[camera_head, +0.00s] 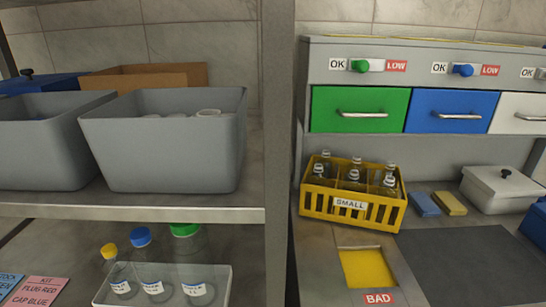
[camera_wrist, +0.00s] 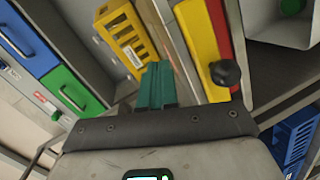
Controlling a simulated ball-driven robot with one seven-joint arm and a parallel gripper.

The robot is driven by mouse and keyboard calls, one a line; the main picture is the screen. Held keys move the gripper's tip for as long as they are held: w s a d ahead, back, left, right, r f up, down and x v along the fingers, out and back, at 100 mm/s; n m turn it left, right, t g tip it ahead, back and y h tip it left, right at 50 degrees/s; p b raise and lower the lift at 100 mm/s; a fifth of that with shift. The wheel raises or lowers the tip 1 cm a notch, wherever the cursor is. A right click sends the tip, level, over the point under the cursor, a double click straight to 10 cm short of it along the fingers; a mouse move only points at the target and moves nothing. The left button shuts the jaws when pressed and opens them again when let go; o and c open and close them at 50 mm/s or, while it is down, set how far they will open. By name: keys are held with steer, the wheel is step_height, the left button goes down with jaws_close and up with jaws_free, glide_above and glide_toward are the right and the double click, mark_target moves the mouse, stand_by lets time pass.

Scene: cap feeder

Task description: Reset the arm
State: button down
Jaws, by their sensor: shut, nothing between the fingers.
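My gripper (camera_wrist: 158,70) shows in the wrist view as two teal fingers side by side, closed together with nothing between them. It points up in the picture, towards a grey post and apart from the yellow crate (camera_wrist: 118,32), which is up and to its left. My arm and gripper are not in the head view. There, the yellow crate (camera_head: 345,216) marked SMALL holds several clear bottles on the right-hand counter.
Green (camera_head: 360,109) and blue (camera_head: 451,111) drawers sit above the counter. A grey post (camera_head: 279,150) divides it from shelves with grey bins (camera_head: 160,150) and a tray (camera_head: 165,292) of capped bottles. A black knob (camera_wrist: 225,72) is close right of my fingers in the wrist view.

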steer(key=s+f+m+g, duration=0.6)
steer(key=s+m+g, duration=0.1)
steer(key=s, duration=0.4)
steer(key=s+f+m+g+y, duration=0.1)
steer(key=s+f+m+g, duration=0.5)
steer(key=s, duration=0.6)
steer(key=shift+s+m+g, duration=0.15)
steer(key=shift+m+g, duration=0.45)
steer(key=shift+a, duration=0.1)
